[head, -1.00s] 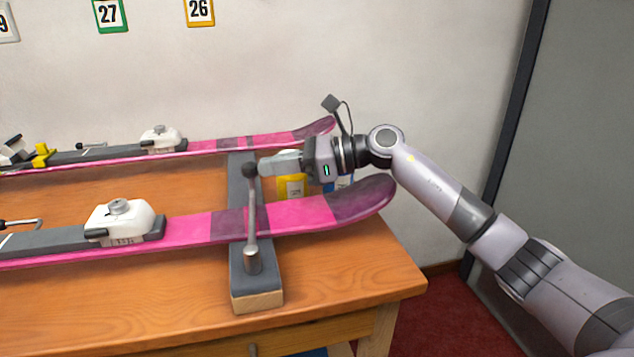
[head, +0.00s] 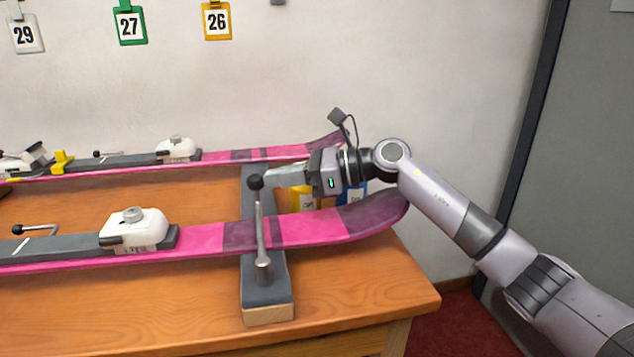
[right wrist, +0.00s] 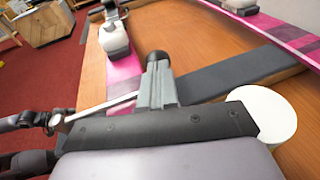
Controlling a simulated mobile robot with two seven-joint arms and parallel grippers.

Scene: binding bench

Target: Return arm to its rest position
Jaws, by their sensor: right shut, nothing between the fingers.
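My right arm comes in from the right in the head view. Its gripper (head: 268,178) is shut and empty above the padded support bar. The fingertips are right beside the black ball knob (head: 256,181) of an upright metal lever (head: 262,235); I cannot tell whether they touch it. In the right wrist view the shut fingers (right wrist: 157,80) point at the knob (right wrist: 157,58), which shows just past their tips. My left gripper is in neither view.
The near pink ski (head: 300,230) and far pink ski (head: 215,158) lie across the wooden bench (head: 350,300) and its support bar (head: 265,297). A yellow container (head: 303,199) stands behind the gripper. A grey panel (head: 590,150) is at the right. A white round object (right wrist: 265,112) is close beside the gripper.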

